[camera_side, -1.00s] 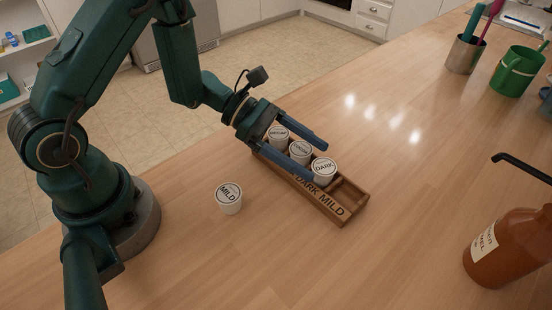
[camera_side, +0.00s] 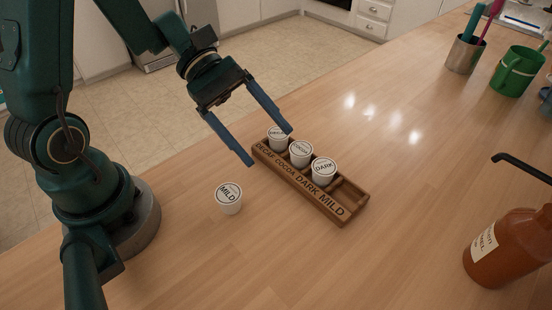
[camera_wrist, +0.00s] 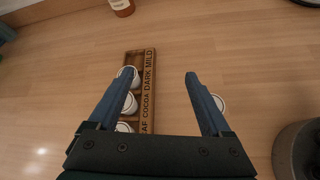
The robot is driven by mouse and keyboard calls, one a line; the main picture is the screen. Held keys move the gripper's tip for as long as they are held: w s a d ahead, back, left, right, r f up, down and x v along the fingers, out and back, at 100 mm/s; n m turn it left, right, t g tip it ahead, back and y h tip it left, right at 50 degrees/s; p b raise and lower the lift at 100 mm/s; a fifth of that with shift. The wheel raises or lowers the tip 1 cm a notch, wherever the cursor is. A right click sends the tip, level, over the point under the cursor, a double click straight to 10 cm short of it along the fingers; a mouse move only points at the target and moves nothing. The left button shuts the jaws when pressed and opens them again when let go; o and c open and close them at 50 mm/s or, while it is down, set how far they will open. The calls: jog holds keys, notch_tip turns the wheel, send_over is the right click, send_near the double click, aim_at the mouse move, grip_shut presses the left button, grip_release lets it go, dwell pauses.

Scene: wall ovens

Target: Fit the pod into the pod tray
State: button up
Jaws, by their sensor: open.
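The white pod labelled MILD (camera_side: 229,198) stands upright on the counter, left of the tray. It shows in the wrist view (camera_wrist: 218,103), partly hidden behind the right finger. The wooden pod tray (camera_side: 329,207) has slots marked DECAF, COCOA, DARK and MILD. The DECAF pod (camera_side: 278,139), COCOA pod (camera_side: 301,153) and DARK pod (camera_side: 324,170) sit in it; the MILD slot (camera_side: 348,194) is empty. The tray also shows in the wrist view (camera_wrist: 149,75). My gripper (camera_side: 270,147) is open and empty, raised near the tray's DECAF end, behind the MILD pod.
A brown bottle with a black spout (camera_side: 508,246) stands at the right. A metal cup with utensils (camera_side: 463,56) and a green pot (camera_side: 516,73) stand at the back right. The counter (camera_side: 420,170) between tray and bottle is clear.

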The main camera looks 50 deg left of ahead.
jog(key=s+r+m+g+y, duration=0.1)
jog(key=s+r+m+y, duration=0.1)
jog(key=s+m+y, duration=0.65)
jog(key=a+r+m+t+y, duration=0.2)
jog(key=a+r+m+t, duration=0.2)
jog(key=a+m+t, duration=0.1)
jog(key=shift+w+a+m+y, duration=0.3)
jog(key=shift+a+m, duration=0.2)
jog(key=shift+m, duration=0.75)
